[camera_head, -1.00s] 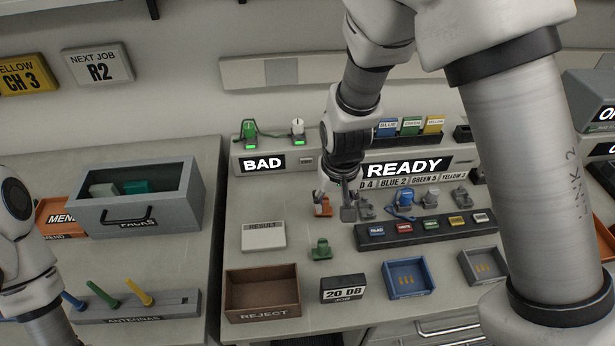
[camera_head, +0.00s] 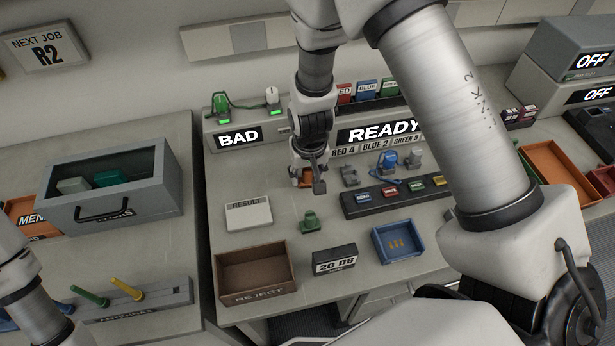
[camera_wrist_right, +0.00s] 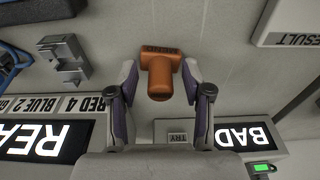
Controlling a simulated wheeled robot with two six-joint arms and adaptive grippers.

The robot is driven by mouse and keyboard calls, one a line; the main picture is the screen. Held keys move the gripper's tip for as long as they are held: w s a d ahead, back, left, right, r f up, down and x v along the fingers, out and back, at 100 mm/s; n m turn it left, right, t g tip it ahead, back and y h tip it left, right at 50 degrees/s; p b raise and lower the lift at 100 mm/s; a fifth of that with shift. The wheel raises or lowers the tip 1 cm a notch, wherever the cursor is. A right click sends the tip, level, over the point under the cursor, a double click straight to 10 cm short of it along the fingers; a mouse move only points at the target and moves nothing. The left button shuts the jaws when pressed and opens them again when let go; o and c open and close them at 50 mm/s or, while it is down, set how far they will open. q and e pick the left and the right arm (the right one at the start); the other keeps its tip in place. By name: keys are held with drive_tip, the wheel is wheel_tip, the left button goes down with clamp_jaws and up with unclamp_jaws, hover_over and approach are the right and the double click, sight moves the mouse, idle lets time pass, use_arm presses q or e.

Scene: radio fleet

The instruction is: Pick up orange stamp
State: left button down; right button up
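The orange stamp (camera_wrist_right: 161,70) lies in the right wrist view with its wide base away from me and its round handle pointing toward my gripper. My right gripper (camera_wrist_right: 160,84) is open, one finger on each side of the stamp, with gaps showing between fingers and stamp. In the head view the right gripper (camera_head: 310,180) is low over the bench, and the orange stamp (camera_head: 305,183) is mostly hidden behind it. My left arm shows at the lower left, but its gripper is out of the picture.
A green stamp (camera_head: 310,221) stands in front of the gripper, beside the RESULT card (camera_head: 248,213). A grey holder (camera_head: 350,176) is close on the right. The BAD and READY display panel (camera_head: 285,135) stands behind. The brown REJECT tray (camera_head: 256,279) is at the front.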

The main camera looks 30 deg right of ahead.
sight(307, 170)
clamp_jaws()
wheel_tip(307, 170, up, 10)
drive_tip(key=shift+c, duration=1.6)
unclamp_jaws()
drive_tip(key=shift+w, duration=0.1)
clamp_jaws()
drive_tip(key=shift+c, duration=0.7)
unclamp_jaws()
drive_tip(key=shift+c, duration=1)
